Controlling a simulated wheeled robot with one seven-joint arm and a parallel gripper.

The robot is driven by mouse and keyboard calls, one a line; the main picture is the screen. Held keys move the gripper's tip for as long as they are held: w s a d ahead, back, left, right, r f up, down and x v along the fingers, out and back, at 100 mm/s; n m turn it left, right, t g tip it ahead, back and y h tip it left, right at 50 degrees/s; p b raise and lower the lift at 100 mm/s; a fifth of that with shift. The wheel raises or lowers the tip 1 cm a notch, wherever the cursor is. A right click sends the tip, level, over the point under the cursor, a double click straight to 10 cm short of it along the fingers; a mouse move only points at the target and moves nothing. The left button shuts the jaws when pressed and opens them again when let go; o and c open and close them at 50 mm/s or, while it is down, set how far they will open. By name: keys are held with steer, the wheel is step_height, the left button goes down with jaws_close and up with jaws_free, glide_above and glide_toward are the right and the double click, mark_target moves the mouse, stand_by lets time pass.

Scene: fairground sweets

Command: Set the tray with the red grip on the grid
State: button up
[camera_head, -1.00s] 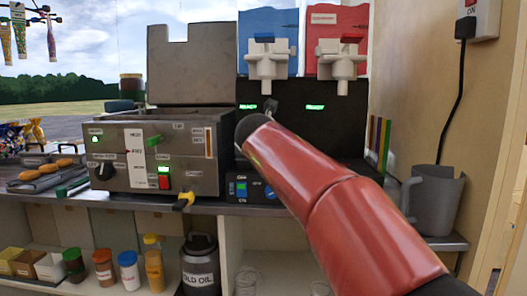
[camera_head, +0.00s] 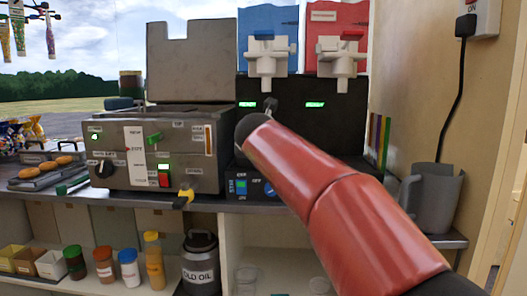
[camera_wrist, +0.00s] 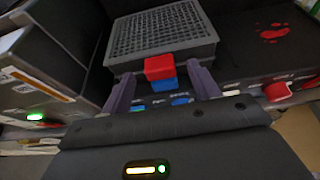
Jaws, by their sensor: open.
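In the wrist view a dark grey tray-like box with a fine mesh top (camera_wrist: 160,32) lies just ahead of my gripper (camera_wrist: 160,70). A red grip (camera_wrist: 158,67) sticks out at its front edge, between my two open fingers. A blue block (camera_wrist: 163,85) shows directly under the red one. The fingers stand either side of the red grip, with a gap seen; I cannot tell if they touch it. Whether the mesh is the tray's own or a separate grid under or in it is unclear. In the head view my red arm hides the gripper and the tray.
A black dispenser (camera_head: 300,125) with blue and red bags and two white taps stands behind my arm. A steel fryer (camera_head: 150,150) with a yellow tap (camera_head: 184,198) is left, close beside the gripper. A grey jug (camera_head: 432,200) stands right. Red stains (camera_wrist: 272,32) show at upper right.

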steer(key=v, duration=0.7)
steer(key=s+d+f+m+g+h, duration=0.1)
steer(key=s+d+f+m+g, duration=0.3)
steer(key=s+d+f+m, duration=1.15)
steer(key=s+d+f+m+g+y, duration=0.1)
steer(key=s+f+m+g, duration=0.3)
steer(key=s+f+m, duration=1.1)
steer(key=s+d+m, duration=0.1)
steer(key=m, duration=0.4)
steer(key=shift+d+b, duration=0.3)
